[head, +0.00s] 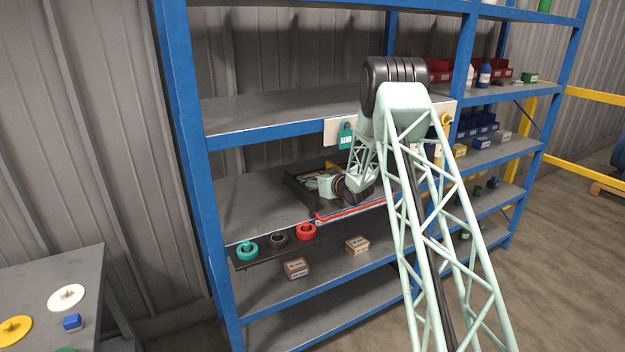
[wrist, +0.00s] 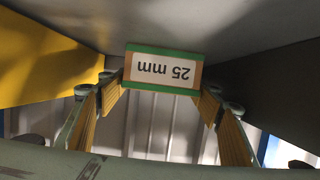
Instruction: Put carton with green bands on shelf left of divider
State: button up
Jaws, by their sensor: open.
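The carton with green bands (wrist: 163,71) is close in the wrist view, appearing upside down, with a white label reading "25 mm". It appears to rest against a grey surface (wrist: 200,20), likely the shelf board. My gripper (wrist: 159,92) is open, one finger on each side of the carton; whether either finger touches it I cannot tell. In the head view my gripper (head: 312,183) is low inside the middle bay of the blue rack, and the carton cannot be made out there. I cannot tell for sure which panel is the divider.
In the wrist view a yellow panel (wrist: 35,60) stands left and a dark panel (wrist: 270,85) right. A red bar (head: 345,212) runs nearby.

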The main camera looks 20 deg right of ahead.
jog(key=shift+r, duration=0.15)
jog(key=shift+p+v, duration=0.45)
jog(key=shift+v, duration=5.6)
